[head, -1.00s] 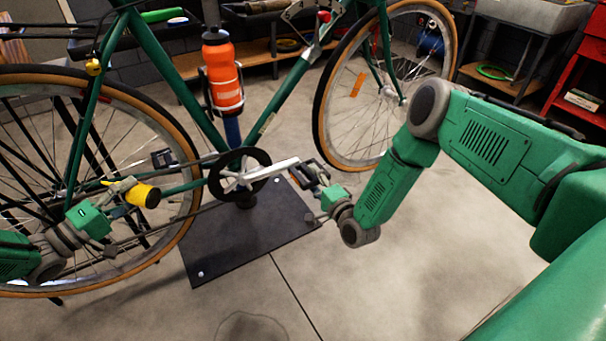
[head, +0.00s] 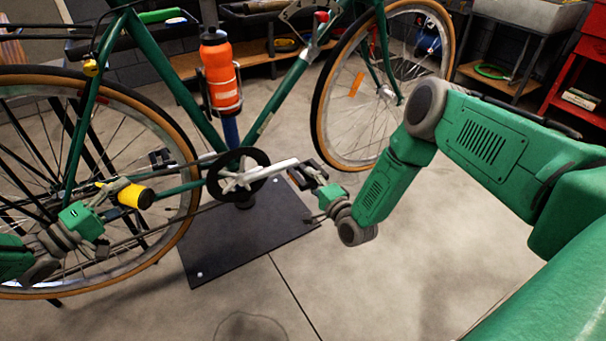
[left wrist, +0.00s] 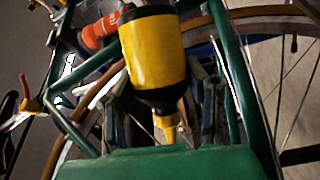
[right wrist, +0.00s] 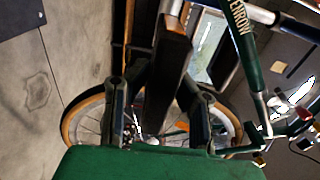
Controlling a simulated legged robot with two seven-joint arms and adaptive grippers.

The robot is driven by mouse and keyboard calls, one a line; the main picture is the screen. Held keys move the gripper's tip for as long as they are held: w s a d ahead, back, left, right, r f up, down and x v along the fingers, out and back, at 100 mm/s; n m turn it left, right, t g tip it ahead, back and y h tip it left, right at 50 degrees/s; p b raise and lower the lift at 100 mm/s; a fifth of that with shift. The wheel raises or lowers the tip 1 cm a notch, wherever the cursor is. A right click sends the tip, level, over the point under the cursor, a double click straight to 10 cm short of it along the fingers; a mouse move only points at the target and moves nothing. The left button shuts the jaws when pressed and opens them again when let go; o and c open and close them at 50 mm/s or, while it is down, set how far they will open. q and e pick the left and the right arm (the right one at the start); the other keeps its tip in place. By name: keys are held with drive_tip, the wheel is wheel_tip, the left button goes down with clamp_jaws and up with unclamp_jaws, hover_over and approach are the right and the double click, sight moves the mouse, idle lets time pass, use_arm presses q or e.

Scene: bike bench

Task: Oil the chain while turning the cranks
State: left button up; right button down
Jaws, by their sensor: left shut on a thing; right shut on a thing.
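The green bicycle's dark chainring (head: 214,184) and pale crank arm (head: 270,171) are in the middle of the head view. The crank points right and slightly up. The thin chain (head: 168,226) runs back from the chainring toward the rear wheel. My left gripper (head: 113,192) is shut on a yellow oil bottle (head: 135,197), which lies tilted beside the rear wheel near the chain. In the left wrist view the yellow bottle (left wrist: 153,50) is between the fingers; whether its tip touches the chain is not clear. My right gripper (head: 321,190) is shut on the dark pedal (right wrist: 168,70) at the crank's end.
A dark stand plate (head: 240,246) lies on the floor under the cranks. An orange water bottle (head: 220,75) sits on the frame. The rear wheel (head: 185,215) is close to my left arm. Open concrete floor (head: 420,270) lies in front and right.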

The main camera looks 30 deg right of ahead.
use_arm(q)
drive_tip(key=shift+r, duration=0.15)
idle(0.3)
drive_tip(key=shift+r+n+t+h, duration=0.25)
drive_tip(key=shift+r+n, duration=0.3)
drive_tip(key=shift+n, duration=0.35)
drive_tip(key=shift+r+n+t+h, duration=0.15)
drive_tip(key=shift+r+n+h, duration=0.1)
drive_tip(key=shift+r+n, duration=0.5)
use_arm(e)
drive_tip(key=shift+f, duration=0.1)
use_arm(q)
drive_tip(key=shift+f, duration=0.2)
use_arm(e)
drive_tip(key=shift+s, duration=0.1)
use_arm(q)
drive_tip(key=shift+w+a+r+n+t+h, duration=0.15)
drive_tip(key=shift+r+n+t, duration=0.3)
drive_tip(key=shift+n, duration=0.45)
drive_tip(key=shift+w+a+r+n+t+h, duration=0.15)
drive_tip(key=shift+r+n+t, duration=0.1)
drive_tip(key=shift+r+n, duration=0.45)
drive_tip(key=shift+f, duration=0.15)
drive_tip(key=shift+s, duration=0.1)
